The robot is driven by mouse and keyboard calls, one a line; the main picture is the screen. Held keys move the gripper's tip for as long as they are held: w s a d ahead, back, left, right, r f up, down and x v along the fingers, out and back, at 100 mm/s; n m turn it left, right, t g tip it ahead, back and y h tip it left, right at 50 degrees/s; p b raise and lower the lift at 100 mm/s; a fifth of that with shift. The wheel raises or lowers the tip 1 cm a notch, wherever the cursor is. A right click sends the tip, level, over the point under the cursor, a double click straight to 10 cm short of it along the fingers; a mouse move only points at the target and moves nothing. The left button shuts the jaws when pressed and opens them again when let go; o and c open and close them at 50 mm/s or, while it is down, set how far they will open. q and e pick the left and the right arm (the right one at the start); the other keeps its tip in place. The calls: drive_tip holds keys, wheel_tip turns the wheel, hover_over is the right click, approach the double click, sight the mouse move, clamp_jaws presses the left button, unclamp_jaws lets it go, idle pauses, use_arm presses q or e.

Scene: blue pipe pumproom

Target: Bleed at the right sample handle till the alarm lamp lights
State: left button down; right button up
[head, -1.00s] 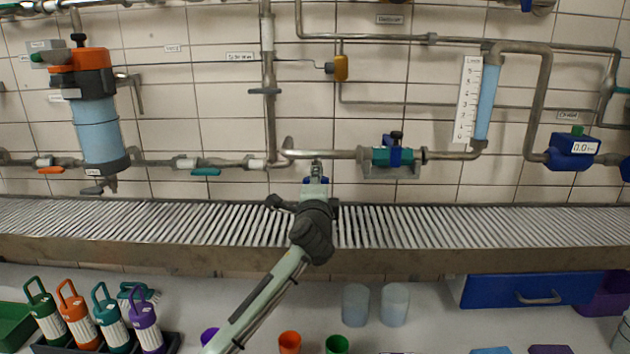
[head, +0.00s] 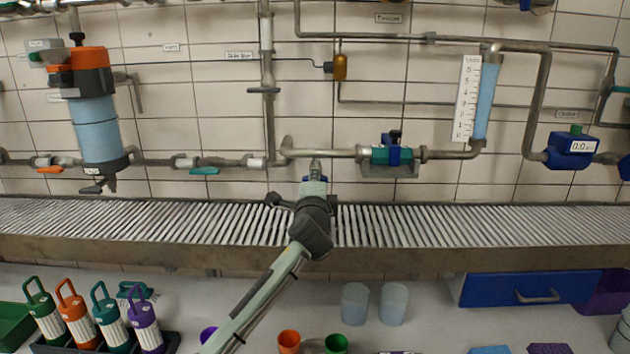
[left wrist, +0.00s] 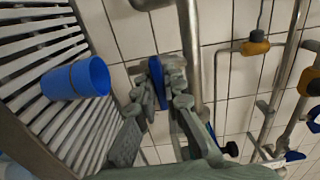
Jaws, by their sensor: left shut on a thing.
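My left gripper (head: 314,188) is at a small tap below the middle pipe, in front of the wall. In the left wrist view my left gripper (left wrist: 160,90) has its fingers closed around a blue handle (left wrist: 157,82) hanging from the pipe. The handle's blue top also shows in the head view (head: 315,179), mostly hidden by the gripper. A blue cup (left wrist: 66,80) is on the slatted grating in the left wrist view. I cannot make out which fitting is the alarm lamp, or a lit lamp. My right gripper is not in view.
The slatted grating (head: 450,226) runs along the wall under the pipes. A blue meter (head: 570,152) reads 0.0 at the right. The bench below holds two clear cups (head: 355,304), several coloured bottles, and a blue drawer (head: 525,290).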

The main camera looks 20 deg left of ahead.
use_arm(q)
drive_tip(key=shift+f+n, duration=0.1)
drive_tip(key=shift+n, duration=0.5)
drive_tip(key=n+b, duration=0.2)
drive_tip(key=n, duration=0.3)
drive_tip(key=n+b, duration=0.1)
drive_tip(key=n, duration=0.3)
drive_tip(key=shift+n, duration=1.8)
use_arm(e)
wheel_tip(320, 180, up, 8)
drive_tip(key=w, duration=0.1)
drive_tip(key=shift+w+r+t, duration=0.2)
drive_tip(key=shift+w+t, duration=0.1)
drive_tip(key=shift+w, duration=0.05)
use_arm(q)
drive_tip(key=c, duration=1.6)
unclamp_jaws()
